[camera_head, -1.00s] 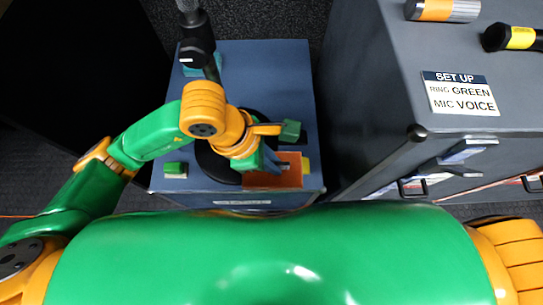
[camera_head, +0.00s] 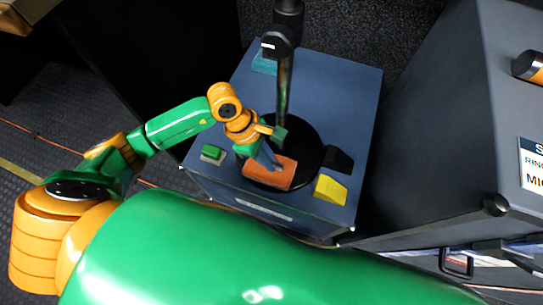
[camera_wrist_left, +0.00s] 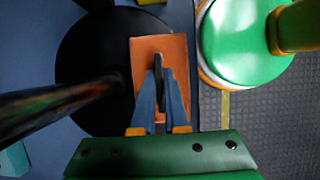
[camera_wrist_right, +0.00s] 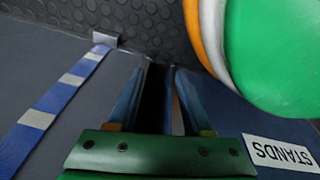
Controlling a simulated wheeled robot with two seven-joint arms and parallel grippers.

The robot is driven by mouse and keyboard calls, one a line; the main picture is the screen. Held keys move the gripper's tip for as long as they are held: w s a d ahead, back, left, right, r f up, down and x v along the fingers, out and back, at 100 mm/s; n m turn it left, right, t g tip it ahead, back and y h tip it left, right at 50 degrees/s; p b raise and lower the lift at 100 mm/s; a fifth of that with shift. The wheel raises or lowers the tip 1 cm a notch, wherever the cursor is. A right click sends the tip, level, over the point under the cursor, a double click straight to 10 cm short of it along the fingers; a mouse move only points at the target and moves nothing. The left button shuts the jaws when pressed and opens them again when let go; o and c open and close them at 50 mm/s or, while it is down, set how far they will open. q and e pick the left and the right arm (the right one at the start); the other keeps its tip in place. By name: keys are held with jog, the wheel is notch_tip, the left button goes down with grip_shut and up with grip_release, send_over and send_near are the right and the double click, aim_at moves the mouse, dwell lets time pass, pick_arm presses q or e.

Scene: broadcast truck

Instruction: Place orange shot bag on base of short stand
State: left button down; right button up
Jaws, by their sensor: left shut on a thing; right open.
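The orange shot bag (camera_head: 270,174) is a flat orange block. My left gripper (camera_head: 272,161) is shut on it from above. In the left wrist view the bag (camera_wrist_left: 172,48) lies between the fingers, across the edge of the round black stand base (camera_wrist_left: 82,55). In the head view the bag overlaps the front part of that base (camera_head: 312,142); I cannot tell whether it touches it. The stand's dark pole (camera_head: 284,85) rises upright from the base. My right gripper (camera_wrist_right: 160,78) is open and empty; it shows only in the right wrist view.
The stand is on a blue case top (camera_head: 345,95). A yellow bag (camera_head: 331,189), a black block (camera_head: 338,160), a green block (camera_head: 213,153) and a teal block (camera_head: 265,63) surround the base. A taller grey case (camera_head: 440,130) stands to the right. A STANDS label (camera_wrist_right: 280,153) is near the right gripper.

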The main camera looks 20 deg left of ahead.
pick_arm(q)
jog(key=c, duration=0.9)
grip_release()
jog(key=shift+c, duration=0.2)
jog(key=shift+r, duration=0.15)
jog(key=p+v, duration=0.2)
jog(key=v, duration=0.9)
jog(key=shift+r+p, duration=0.35)
jog(key=shift+r, duration=0.05)
pick_arm(e)
jog(key=s+d, duration=0.1)
jog(key=s+d+r, duration=0.1)
jog(key=shift+s+d, duration=0.1)
jog(key=shift+s, duration=0.2)
pick_arm(q)
jog(key=shift+s+a, duration=0.1)
jog(key=shift+s, duration=0.05)
pick_arm(e)
jog(key=shift+s, duration=0.1)
